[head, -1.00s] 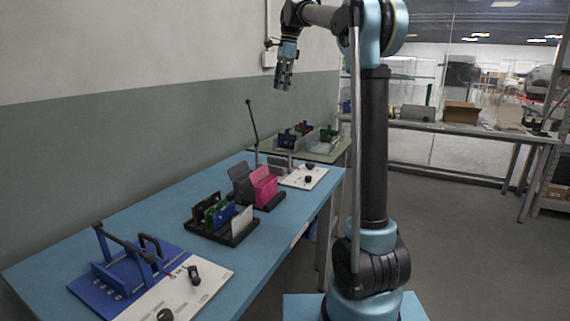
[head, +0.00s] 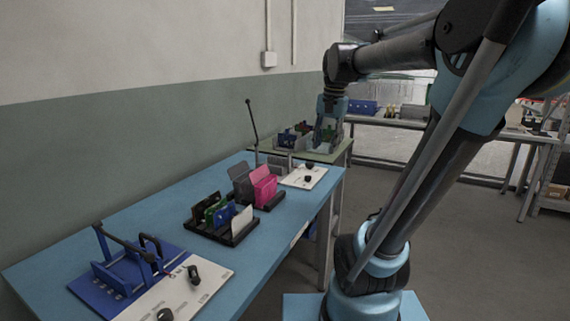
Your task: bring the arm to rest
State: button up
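My gripper (head: 327,145) hangs fingers down in the head view, in front of the far green-topped table. It is clear of the blue table, past that table's far right corner. I see nothing between its fingers, but at this size I cannot tell how far apart they are. My arm leans to the right and reaches back left to the gripper.
The blue table (head: 130,220) bears a blue fixture (head: 118,270), a black rack (head: 238,238) of coloured boards, a holder with grey and pink plates (head: 263,187), and a white panel (head: 305,179). The green-topped table (head: 300,152) holds bins behind. Floor at right is clear.

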jog(key=s+d+f+n, duration=0.2)
jog(key=s+f+n, duration=0.1)
jog(key=s+f, duration=0.6)
jog(key=s+d+f+n, duration=0.3)
jog(key=s+f, duration=0.6)
jog(key=f, duration=0.5)
jog(key=shift+d+t+h, duration=0.3)
jog(key=shift+t+h, duration=0.1)
jog(key=shift+w+f, duration=0.25)
jog(key=shift+w, duration=0.2)
